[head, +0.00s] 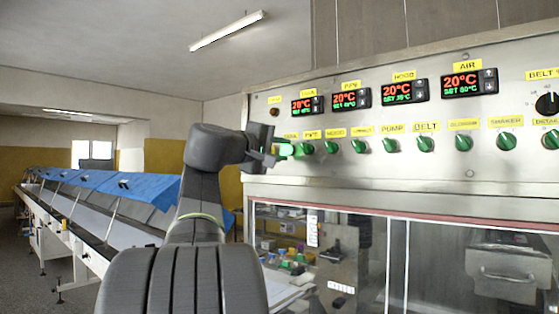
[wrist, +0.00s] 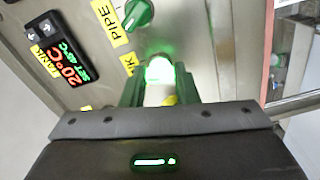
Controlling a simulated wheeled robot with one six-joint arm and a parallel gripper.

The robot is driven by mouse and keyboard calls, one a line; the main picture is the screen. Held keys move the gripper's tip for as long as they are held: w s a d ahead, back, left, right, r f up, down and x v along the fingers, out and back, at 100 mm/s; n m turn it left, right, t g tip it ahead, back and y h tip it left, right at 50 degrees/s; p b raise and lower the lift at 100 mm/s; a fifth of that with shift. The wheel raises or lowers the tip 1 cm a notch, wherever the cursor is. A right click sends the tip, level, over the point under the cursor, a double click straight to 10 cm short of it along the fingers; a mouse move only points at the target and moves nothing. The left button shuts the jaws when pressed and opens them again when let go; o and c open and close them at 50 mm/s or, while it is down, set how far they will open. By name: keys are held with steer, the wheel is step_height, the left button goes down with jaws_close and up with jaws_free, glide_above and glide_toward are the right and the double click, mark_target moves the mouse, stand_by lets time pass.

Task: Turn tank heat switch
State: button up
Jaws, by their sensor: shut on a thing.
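The tank heat switch (wrist: 160,72) shows in the wrist view as a pale, green-lit knob on the steel panel. My gripper (wrist: 158,88) has its green fingers on both sides of it and is shut on it. In the head view my gripper (head: 284,150) is at the left end of the row of green knobs, and it mostly hides the tank switch. The knob's pointing direction is hard to tell in the glare. The tank display (wrist: 68,62) reads 20°C, set 45°C.
The pipe switch (wrist: 139,14) is close beside my gripper. More green knobs, such as the hood switch (head: 331,147), continue to the right under several displays. A glass-fronted cabinet (head: 340,250) is below the panel. A conveyor with blue covers (head: 125,187) stands at left.

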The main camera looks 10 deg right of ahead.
steer(key=shift+f+m+b, duration=0.15)
steer(key=shift+m+b, duration=0.7)
steer(key=shift+m, duration=0.65)
steer(key=o, duration=1)
steer(key=shift+a, duration=0.1)
steer(key=b+v, duration=0.1)
steer(key=v, duration=1.2)
steer(key=shift+s+a+b, duration=0.2)
steer(key=shift+s+b, duration=0.1)
steer(key=shift+b, duration=0.1)
steer(key=p+x, duration=0.1)
steer(key=x, duration=1.3)
steer(key=shift+p, duration=0.35)
